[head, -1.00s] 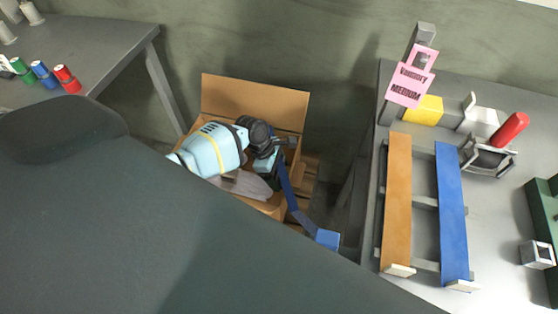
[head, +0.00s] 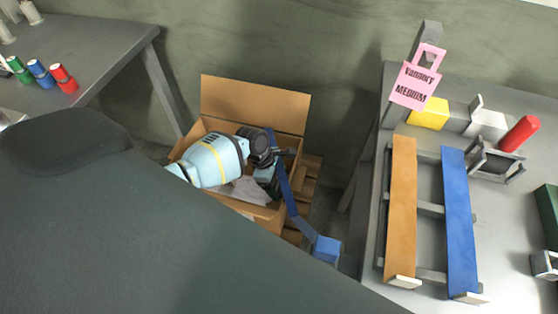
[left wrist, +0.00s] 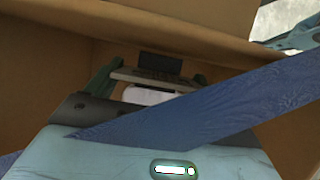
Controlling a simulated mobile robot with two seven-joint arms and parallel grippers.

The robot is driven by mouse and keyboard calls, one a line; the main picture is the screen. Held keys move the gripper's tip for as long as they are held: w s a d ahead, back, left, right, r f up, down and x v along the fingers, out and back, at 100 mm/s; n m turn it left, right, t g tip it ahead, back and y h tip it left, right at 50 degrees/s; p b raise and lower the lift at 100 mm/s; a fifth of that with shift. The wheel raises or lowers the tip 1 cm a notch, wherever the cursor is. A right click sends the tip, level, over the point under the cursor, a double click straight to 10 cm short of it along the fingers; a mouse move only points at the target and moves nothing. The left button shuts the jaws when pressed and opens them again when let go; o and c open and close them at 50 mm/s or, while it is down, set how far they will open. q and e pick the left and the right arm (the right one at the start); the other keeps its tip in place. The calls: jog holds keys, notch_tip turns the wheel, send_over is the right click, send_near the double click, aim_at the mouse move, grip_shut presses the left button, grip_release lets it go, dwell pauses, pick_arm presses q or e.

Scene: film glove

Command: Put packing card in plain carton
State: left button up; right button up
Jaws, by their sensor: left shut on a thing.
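Brown carton walls surround the fingers. A crumpled pale thing (head: 250,190) shows in the carton under my wrist. My right gripper is not in view.
A blue strip (head: 292,202) hangs across the carton's right side and crosses the left wrist view (left wrist: 200,108). The right table holds orange (head: 401,210) and blue (head: 458,220) boards and a pink sign (head: 416,84).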

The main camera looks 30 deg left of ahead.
pick_arm(q)
jog(key=shift+f+b, duration=1.15)
jog(key=shift+f, duration=1.05)
jog(key=o, duration=0.5)
jog(key=shift+f, duration=0.1)
jog(key=o, duration=0.4)
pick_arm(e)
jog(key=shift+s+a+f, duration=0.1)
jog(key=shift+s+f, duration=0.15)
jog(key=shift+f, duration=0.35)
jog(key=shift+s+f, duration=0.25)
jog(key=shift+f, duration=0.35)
pick_arm(q)
jog(key=shift+r, duration=0.2)
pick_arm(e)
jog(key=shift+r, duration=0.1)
